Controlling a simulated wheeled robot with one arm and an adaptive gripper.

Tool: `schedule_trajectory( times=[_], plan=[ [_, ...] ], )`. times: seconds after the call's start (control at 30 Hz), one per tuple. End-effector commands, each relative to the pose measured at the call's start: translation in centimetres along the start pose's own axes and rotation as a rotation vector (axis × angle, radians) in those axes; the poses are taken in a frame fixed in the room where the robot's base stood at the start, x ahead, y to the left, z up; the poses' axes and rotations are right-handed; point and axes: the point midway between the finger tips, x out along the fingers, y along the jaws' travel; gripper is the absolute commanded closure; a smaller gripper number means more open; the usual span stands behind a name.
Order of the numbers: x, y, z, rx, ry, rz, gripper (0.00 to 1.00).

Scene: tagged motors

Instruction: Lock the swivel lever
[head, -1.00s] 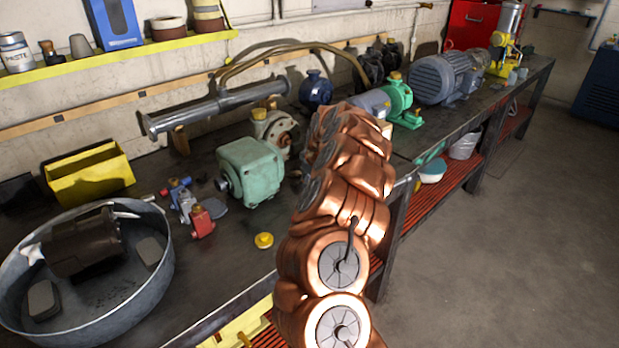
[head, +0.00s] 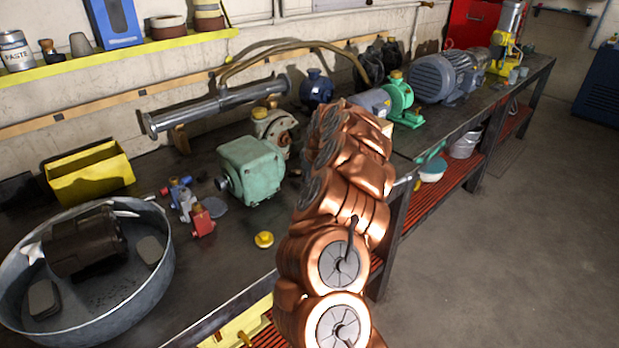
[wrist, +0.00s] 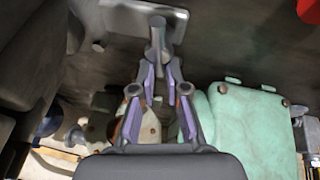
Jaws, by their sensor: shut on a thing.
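In the wrist view my gripper (wrist: 159,80) has its two purple-padded fingers closed in around a grey lever (wrist: 157,33). The lever has a rounded grey end between the fingertips. A pale grey plate (wrist: 115,18) lies behind the lever's upper part. Whether the lever is at its locked position cannot be told. In the head view my copper-coloured arm hides the gripper and the lever.
A pale green gearbox (head: 252,170) stands on the workbench left of my arm; it also shows in the wrist view (wrist: 250,130). A round metal tub (head: 150,290) holds a dark motor (head: 85,240). A yellow cap (head: 264,239) lies near the bench edge. Floor is clear at right.

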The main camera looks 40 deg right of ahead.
Motion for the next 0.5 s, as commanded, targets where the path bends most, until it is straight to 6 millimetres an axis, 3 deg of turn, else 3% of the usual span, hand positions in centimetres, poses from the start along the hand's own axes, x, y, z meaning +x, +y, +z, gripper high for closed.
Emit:
schedule_trajectory(
  times=[0.5],
  plan=[
    [0.71, -0.16, 0.76, 0.116, -0.039, 0.038, 1.0]
  ],
)
